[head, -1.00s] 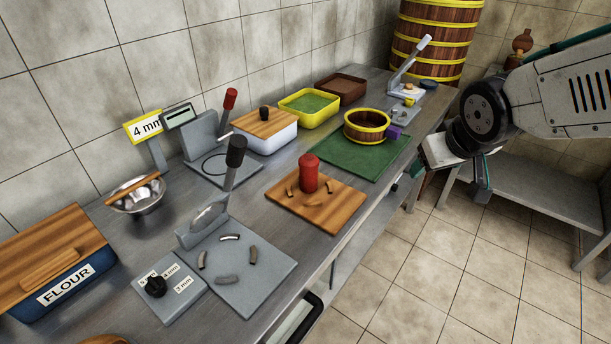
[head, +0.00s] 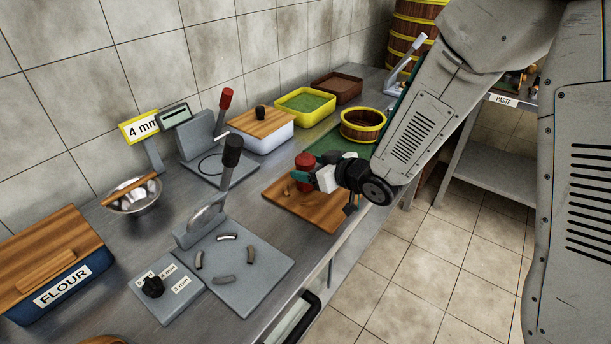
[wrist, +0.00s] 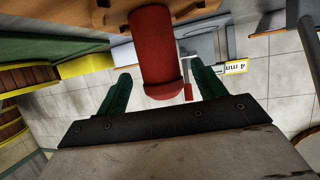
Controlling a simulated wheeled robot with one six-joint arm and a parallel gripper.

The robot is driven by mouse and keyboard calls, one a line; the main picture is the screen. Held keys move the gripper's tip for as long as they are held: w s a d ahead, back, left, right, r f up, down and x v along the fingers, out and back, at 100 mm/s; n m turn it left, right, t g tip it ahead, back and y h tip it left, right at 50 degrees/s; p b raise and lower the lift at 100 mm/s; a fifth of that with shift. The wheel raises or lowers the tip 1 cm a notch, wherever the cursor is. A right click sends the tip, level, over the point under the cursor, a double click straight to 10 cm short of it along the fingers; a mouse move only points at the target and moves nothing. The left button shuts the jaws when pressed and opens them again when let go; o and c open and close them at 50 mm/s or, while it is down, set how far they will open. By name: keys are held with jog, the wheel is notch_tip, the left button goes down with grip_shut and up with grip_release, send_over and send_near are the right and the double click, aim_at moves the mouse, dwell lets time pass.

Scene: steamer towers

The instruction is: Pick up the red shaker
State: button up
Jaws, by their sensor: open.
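The red shaker (head: 305,164) stands upright on the wooden board (head: 318,212) at the middle of the counter, partly hidden by my gripper. In the wrist view the red shaker (wrist: 157,50) shows between two green fingers. My gripper (wrist: 155,90) is open, with one finger on each side of the shaker and a gap visible on both sides. In the head view my gripper (head: 305,178) is at the shaker's height, reaching from the right.
A lever press on a grey plate (head: 236,268) stands left of the board. Behind are a green mat (head: 325,140), a wooden tub (head: 362,126) and a yellow tray (head: 305,106). A steel bowl (head: 138,204) and flour box (head: 60,285) stand at left.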

jog(key=x, duration=0.4)
jog(key=shift+w+a+f, duration=0.1)
jog(key=shift+a+f, duration=0.05)
jog(key=shift+f, duration=0.05)
jog(key=shift+c, duration=0.3)
jog(key=c, duration=1.2)
jog(key=shift+r, duration=0.15)
